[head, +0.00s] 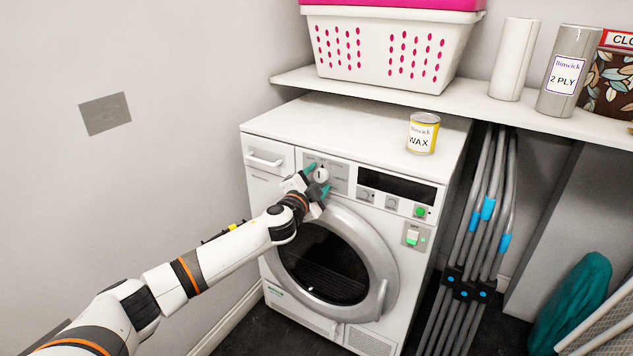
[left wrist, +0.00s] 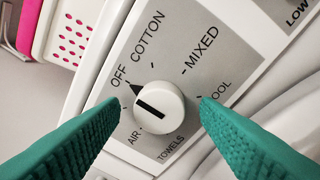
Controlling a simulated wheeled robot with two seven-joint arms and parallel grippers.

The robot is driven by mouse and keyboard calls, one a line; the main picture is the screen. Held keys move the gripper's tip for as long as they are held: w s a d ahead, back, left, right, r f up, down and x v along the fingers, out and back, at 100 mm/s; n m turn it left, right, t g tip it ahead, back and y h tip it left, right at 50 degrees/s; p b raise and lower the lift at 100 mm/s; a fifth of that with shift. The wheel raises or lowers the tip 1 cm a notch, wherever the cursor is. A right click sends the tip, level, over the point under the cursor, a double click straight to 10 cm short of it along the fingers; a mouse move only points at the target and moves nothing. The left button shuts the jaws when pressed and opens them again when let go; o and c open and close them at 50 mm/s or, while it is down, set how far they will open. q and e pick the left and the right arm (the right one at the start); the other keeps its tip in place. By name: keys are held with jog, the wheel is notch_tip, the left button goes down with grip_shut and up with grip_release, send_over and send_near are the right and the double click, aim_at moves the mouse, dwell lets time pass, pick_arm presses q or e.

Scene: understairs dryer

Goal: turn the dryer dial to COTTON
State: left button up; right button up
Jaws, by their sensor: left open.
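The dryer (head: 262,190) stands under a shelf, with a grey dial panel at its upper front. The dial (head: 321,174) is a round white knob with a black bar. In the left wrist view the dial (left wrist: 160,108) has its black pointer toward the OFF label (left wrist: 118,77). The COTTON label (left wrist: 148,38) is the neighbouring word, clockwise from OFF. My left gripper (head: 318,179) is open at the dial. In the left wrist view its teal fingers (left wrist: 161,102) lie on either side of the knob, with a visible gap on each side. My right gripper is not in view.
A wax can (head: 422,133) stands on the dryer top. Buttons and a dark display (head: 396,188) are right of the dial, and the round door (head: 385,290) is below. A basket (head: 385,50) sits on the shelf above. Grey poles (head: 480,210) stand right of the dryer.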

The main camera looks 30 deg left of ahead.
pick_arm(q)
jog(key=c, duration=1)
jog(key=shift+m, duration=0.3)
jog(key=m, duration=0.4)
jog(key=shift+f+t, duration=0.1)
jog(key=shift+t, duration=0.2)
jog(key=m, duration=0.4)
jog(key=shift+h, duration=0.3)
jog(key=shift+m, duration=0.4)
jog(key=o, duration=1)
